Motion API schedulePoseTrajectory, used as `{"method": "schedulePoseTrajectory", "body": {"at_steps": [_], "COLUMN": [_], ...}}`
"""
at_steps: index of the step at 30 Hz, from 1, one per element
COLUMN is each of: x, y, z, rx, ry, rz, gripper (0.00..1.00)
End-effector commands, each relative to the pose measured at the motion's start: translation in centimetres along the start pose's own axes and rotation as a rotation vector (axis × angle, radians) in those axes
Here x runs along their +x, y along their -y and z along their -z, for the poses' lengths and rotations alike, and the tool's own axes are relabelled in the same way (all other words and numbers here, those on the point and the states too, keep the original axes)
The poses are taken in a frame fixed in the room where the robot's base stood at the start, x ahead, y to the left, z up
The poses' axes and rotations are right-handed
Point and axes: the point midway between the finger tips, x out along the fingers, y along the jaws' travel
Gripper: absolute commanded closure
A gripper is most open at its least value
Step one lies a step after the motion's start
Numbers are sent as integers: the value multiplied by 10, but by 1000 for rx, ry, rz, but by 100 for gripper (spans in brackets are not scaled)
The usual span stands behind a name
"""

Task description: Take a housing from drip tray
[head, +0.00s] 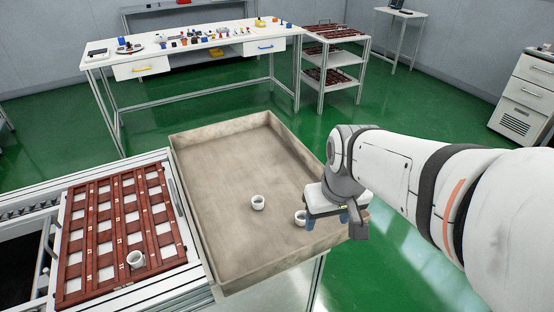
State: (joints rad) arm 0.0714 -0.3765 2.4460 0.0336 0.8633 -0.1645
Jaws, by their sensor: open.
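The drip tray (215,167) is a large shallow beige tray with raised walls. One white, round, cup-like housing (258,203) stands on its floor right of the middle. A second white housing (299,218) stands farther right, close to my gripper and partly hidden by it. My gripper (325,222) hangs over the right part of the tray, its blue-grey fingers pointing down. It is open, and I see nothing held in it. The exact gap between the fingers and the second housing cannot be told.
A dark red slotted rack (92,240) lies left of the tray, with one white housing (135,259) on it. A white workbench (190,48) with small parts and a shelf cart (334,60) stand behind. The tray's left and far floor is clear.

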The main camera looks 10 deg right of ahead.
Motion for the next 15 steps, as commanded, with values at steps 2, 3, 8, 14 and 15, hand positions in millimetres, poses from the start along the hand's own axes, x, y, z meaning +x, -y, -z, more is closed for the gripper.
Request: {"method": "schedulePoseTrajectory", "body": {"at_steps": [2,3,8,14,15], "x": [22,33,82,138,146], "y": [-5,-6,-11,-17,-18], "z": [21,32,78,117,122], "rx": [-32,-58,-160,-256,-268], "ry": [18,24,44,57,57], "rz": [10,15,35,52,54], "gripper": [43,43,43,43,43]}}
